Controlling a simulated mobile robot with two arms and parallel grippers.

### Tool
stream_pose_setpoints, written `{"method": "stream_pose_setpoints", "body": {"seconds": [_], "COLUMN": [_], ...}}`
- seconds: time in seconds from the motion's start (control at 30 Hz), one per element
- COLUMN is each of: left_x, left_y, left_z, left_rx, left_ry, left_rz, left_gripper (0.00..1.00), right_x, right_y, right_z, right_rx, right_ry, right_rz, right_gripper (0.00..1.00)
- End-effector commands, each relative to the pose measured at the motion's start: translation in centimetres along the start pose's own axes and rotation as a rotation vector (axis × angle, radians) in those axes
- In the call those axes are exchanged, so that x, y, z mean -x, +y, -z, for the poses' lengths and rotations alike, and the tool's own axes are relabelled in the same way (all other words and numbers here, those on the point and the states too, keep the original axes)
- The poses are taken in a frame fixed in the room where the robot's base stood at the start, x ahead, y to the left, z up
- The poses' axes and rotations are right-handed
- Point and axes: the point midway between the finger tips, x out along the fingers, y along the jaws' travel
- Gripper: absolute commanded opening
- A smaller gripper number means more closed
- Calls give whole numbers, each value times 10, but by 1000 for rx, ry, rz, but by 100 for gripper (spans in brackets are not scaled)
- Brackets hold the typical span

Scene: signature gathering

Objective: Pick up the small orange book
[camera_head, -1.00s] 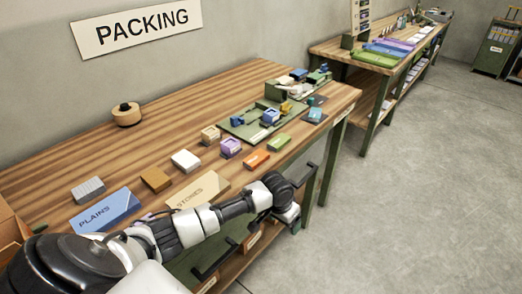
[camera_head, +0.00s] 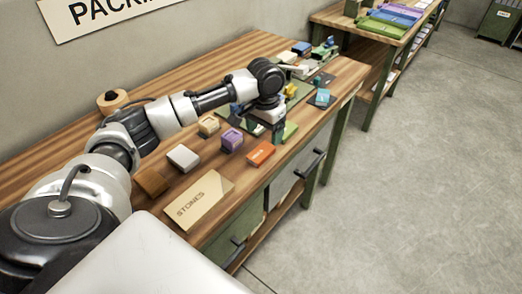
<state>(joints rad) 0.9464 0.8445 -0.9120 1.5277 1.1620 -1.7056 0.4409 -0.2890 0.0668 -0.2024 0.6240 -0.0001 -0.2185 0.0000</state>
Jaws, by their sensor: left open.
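The small orange book (camera_head: 261,153) lies flat near the front edge of the wooden table, with pale marks on its top. My left arm reaches across the table from the left. My left gripper (camera_head: 277,132) points down just behind and to the right of the orange book, apart from it, above the area by the green book (camera_head: 290,131). Its fingers are small in the view; it is open and holds nothing that I can see. My right gripper is not in view.
A purple block (camera_head: 232,140), a tan block (camera_head: 209,125), a white block (camera_head: 183,157) and a brown block (camera_head: 152,181) stand left of the book. The "STONES" board (camera_head: 199,200) lies in front. A green tray is partly hidden behind my gripper.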

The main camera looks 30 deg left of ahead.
Motion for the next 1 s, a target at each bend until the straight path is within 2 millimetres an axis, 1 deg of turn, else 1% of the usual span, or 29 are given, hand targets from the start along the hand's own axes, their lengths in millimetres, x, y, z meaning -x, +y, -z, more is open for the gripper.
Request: {"method": "stream_pose_setpoints", "body": {"seconds": [0.03,0.1,0.2,0.27,0.33,0.4,0.5,0.6,0.8,0.87,1.0], "left_x": [-6,-11,-18,-25,-36,-47,-59,-64,-65,-65,-65], "left_y": [0,0,0,1,2,2,2,2,2,2,2], "left_z": [0,0,-1,-2,-3,-4,-3,-3,-3,-3,-3], "left_rx": [1,1,1,1,0,1,1,1,0,0,0], "left_ry": [-3,-2,-3,-3,-4,-3,-1,0,1,1,1], "left_rz": [1,0,1,0,1,1,1,1,1,1,1], "left_gripper": [78,78,78,78,78,78,78,78,78,70,49], "right_x": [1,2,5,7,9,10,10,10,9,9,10], "right_y": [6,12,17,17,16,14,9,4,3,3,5], "right_z": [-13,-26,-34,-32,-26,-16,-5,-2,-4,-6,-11], "right_rx": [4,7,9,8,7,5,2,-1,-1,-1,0], "right_ry": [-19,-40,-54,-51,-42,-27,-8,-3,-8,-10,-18], "right_rz": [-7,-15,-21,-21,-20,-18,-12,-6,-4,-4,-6], "right_gripper": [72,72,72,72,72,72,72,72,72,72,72]}}
